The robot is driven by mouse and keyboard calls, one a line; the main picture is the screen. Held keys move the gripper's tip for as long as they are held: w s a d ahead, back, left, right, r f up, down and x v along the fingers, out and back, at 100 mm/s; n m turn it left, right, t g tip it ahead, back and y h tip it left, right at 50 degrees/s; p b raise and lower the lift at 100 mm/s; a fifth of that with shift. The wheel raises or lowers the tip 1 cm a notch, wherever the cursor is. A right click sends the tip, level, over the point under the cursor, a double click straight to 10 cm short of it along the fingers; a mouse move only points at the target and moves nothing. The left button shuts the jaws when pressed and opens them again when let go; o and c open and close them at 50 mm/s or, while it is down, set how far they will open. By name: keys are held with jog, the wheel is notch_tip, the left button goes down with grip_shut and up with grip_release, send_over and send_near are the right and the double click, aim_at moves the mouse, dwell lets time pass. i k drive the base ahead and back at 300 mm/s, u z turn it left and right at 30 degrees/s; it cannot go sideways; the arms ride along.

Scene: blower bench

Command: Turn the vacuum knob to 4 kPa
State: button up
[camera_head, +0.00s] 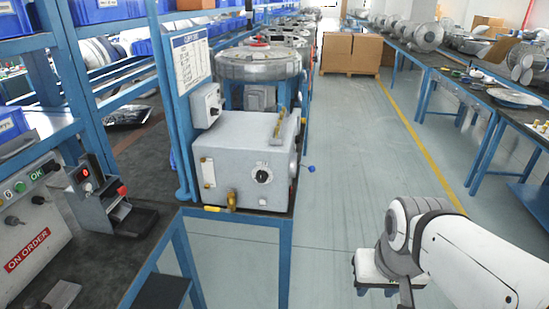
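The black round vacuum knob (263,175) is on the front face of a light grey box (229,175) on the blue bench. A pale dial surrounds it, and its markings are too small to read. My gripper (378,291) is at the bottom right, over the floor, well to the right of the box and apart from it. It points down, and its lower end is cut off by the picture edge, so I cannot see whether the fingers are apart.
A large round metal blower housing (259,64) stands behind the box. The aisle floor (345,190) is clear.

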aim_at(262, 176)
jog(key=z, duration=0.05)
jog(key=i, duration=1)
jog(key=u, duration=0.05)
